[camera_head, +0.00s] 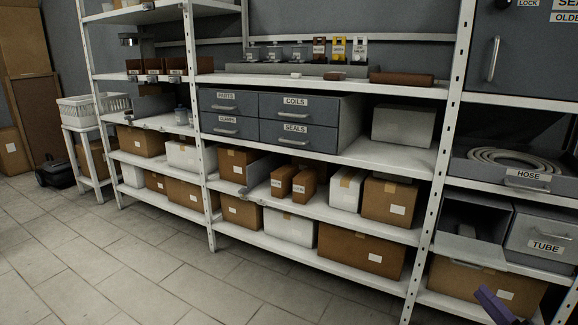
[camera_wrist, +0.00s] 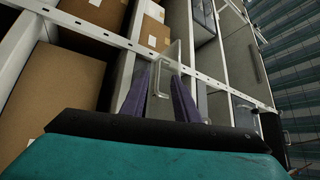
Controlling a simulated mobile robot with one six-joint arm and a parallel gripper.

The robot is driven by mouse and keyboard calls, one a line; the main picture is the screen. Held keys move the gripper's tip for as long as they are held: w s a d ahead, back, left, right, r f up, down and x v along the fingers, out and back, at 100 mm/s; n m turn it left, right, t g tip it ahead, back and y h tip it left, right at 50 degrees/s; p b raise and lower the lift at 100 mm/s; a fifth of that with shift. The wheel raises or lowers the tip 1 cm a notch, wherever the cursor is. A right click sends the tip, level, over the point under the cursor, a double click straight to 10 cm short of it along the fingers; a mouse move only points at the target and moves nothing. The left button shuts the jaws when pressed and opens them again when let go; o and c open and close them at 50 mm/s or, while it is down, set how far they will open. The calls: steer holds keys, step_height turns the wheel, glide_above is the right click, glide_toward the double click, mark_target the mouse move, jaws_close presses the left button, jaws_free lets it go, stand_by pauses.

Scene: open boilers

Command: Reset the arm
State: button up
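My gripper (camera_wrist: 161,70) shows two purple fingers in the wrist view, spread apart with a gap between the tips. A metal handle (camera_wrist: 153,88) on a light grey panel shows between and beyond the fingers; I cannot tell how far away it is. In the head view, a purple part of my gripper (camera_head: 495,303) shows at the lower right edge, in front of the lower shelf. The rest of the arm is outside that view. No held thing is seen.
A grey bin (camera_head: 472,222) stands with its front panel (camera_head: 468,248) projecting forward, near my gripper. Beside it are the TUBE drawer (camera_head: 545,238) and, above, the HOSE tray (camera_head: 520,180). White shelf posts (camera_head: 440,170) stand close by.

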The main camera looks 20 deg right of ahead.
steer(key=w+a+r+n+y+p, duration=0.25)
steer(key=w+a+y+p, duration=0.45)
steer(key=w, duration=0.6)
steer(key=w+a+r+n+g+y+p, duration=0.1)
steer(key=w+a+g+y+p, duration=0.3)
steer(key=a, duration=0.6)
steer(key=w+a+n+p, duration=0.1)
steer(key=w+a+p, duration=0.1)
steer(key=w+a, duration=0.55)
steer(key=w+a+r+n+g+y+p, duration=0.1)
steer(key=w+a+n+g+y+p, duration=0.2)
steer(key=a, duration=0.8)
steer(key=a+f+n+g+y+p, duration=0.2)
steer(key=a+g+p, duration=0.55)
steer(key=a, duration=1.45)
steer(key=s+a+f+n+g+h+p, duration=0.35)
steer(key=s+a+g+p, duration=0.55)
steer(key=s+a, duration=0.65)
steer(key=s+a+f+n+g+h+p, duration=0.15)
steer(key=s+g+h+p, duration=0.3)
steer(key=s, duration=0.55)
steer(key=s+d+f+h, duration=0.1)
steer(key=d+h, duration=0.2)
steer(key=d, duration=0.3)
steer(key=s+d+f+t+h, duration=0.1)
steer(key=s+d+f+h, duration=0.1)
steer(key=d+h, duration=0.2)
steer(key=shift+s+d+f, duration=0.2)
steer(key=shift+d+f, duration=0.1)
steer(key=shift+d, duration=0.65)
